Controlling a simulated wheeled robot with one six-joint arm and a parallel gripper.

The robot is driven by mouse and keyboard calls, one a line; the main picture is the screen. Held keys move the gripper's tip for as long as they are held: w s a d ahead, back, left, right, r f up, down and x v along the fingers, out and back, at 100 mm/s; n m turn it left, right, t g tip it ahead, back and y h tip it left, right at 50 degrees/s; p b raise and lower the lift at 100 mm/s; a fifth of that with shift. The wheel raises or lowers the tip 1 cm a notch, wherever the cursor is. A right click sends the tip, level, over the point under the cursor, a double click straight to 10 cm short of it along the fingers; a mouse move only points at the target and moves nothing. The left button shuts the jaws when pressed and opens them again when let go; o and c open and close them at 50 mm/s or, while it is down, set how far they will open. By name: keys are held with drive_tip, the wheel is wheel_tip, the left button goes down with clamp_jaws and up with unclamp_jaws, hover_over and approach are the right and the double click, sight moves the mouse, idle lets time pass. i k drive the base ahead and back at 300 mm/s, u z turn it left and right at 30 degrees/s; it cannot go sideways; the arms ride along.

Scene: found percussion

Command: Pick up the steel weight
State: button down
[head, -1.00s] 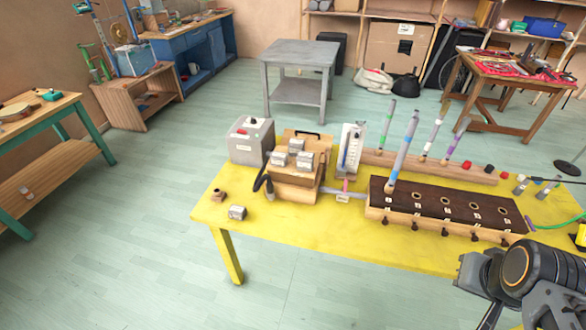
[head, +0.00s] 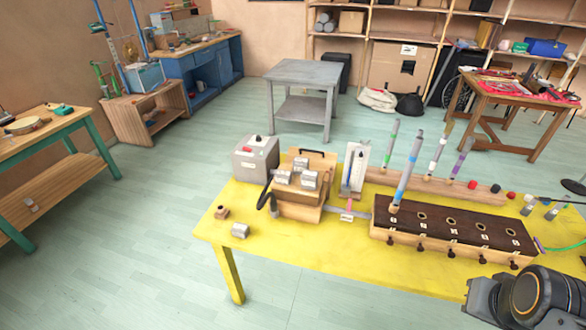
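A small grey metal weight (head: 240,230) with a pale label sits alone near the front left corner of the yellow table (head: 330,257). Similar grey labelled blocks (head: 309,180) rest on top of a wooden box (head: 297,204) behind it to the right. I cannot tell from the labels which one is the steel weight. Part of my arm shows at the lower right, far right of these weights. My gripper's fingertips are not visible.
A small brown wooden piece (head: 222,212) lies behind the lone weight. A grey box (head: 256,158) stands behind. A dark-topped wooden block with holes (head: 450,225) holds an upright tube (head: 406,172). Open floor lies left of the table.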

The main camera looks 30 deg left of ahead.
sight(282, 177)
drive_tip(key=u, duration=1.45)
drive_tip(key=k, duration=0.1)
drive_tip(key=u, duration=0.8)
drive_tip(key=i, duration=1.05)
drive_tip(key=u, duration=0.15)
